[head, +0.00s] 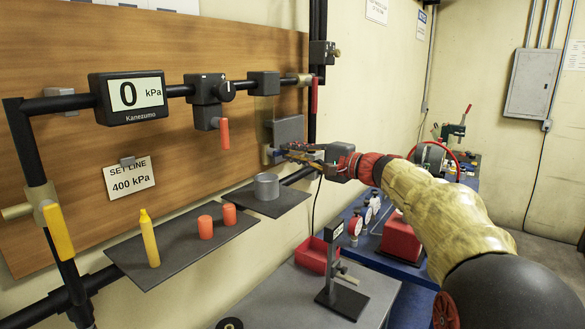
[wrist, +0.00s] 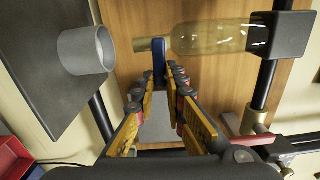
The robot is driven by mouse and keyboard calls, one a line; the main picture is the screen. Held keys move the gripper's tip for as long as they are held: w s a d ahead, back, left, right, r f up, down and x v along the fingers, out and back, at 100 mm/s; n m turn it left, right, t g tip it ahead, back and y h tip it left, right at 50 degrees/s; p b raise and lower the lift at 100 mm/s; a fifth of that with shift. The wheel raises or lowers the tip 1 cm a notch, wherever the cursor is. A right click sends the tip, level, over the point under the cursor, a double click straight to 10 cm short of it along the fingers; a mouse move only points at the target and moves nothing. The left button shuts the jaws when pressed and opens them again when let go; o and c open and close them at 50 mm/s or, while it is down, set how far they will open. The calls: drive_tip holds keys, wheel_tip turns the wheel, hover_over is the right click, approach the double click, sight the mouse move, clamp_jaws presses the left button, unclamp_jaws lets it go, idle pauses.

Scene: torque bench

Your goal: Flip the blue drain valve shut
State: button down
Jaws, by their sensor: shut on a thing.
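The blue drain valve handle (wrist: 159,60) stands between my fingertips in the wrist view, beside the narrow end of a translucent olive bowl (wrist: 212,38). My gripper (wrist: 167,74) is shut on the handle. In the head view my gripper (head: 276,153) reaches in from the right to the pipework on the wooden panel, just below a grey box (head: 287,130). The handle is too small and covered by my fingers to make out clearly there.
A grey cup (head: 266,187) stands on a dark shelf close below my gripper. Orange pieces (head: 205,227) and a yellow bottle (head: 150,238) stand on the left shelf. The gauge (head: 127,97) reads 0 kPa. An orange lever (head: 224,134) and yellow lever (head: 58,231) are on the pipes.

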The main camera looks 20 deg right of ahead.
drive_tip(key=shift+n+b, duration=0.3)
drive_tip(key=shift+b, duration=0.1)
drive_tip(key=c, duration=1.8)
unclamp_jaws()
drive_tip(key=shift+r, duration=0.1)
drive_tip(key=shift+c, duration=0.2)
drive_tip(key=v, duration=1.2)
